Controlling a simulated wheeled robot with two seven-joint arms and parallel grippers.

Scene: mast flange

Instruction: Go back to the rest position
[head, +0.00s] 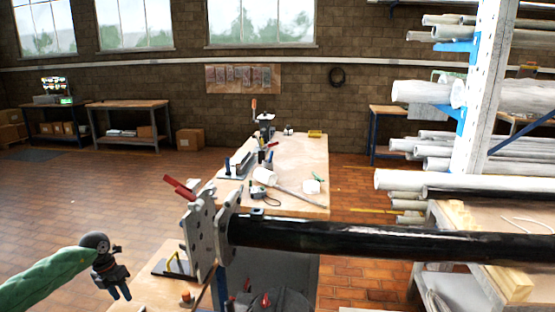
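My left gripper (120,292) hangs at the lower left on its green-sleeved arm. Its two fingers point down with a small gap and nothing visible between them. It is left of the flange and apart from it. The mast (380,240) is a long black tube lying level across the right half. At its left end stand grey flange plates (200,236) with holes, upright and close together. A red-handled tool (180,187) sticks out at the upper left of the plates. My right gripper is not in view.
A workbench (300,205) with tools stands behind the mast. A rack (483,90) with white pipes fills the right side. A wooden bench top (150,290) lies below the flange. Side tables (128,104) line the back wall. The brick floor at left is clear.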

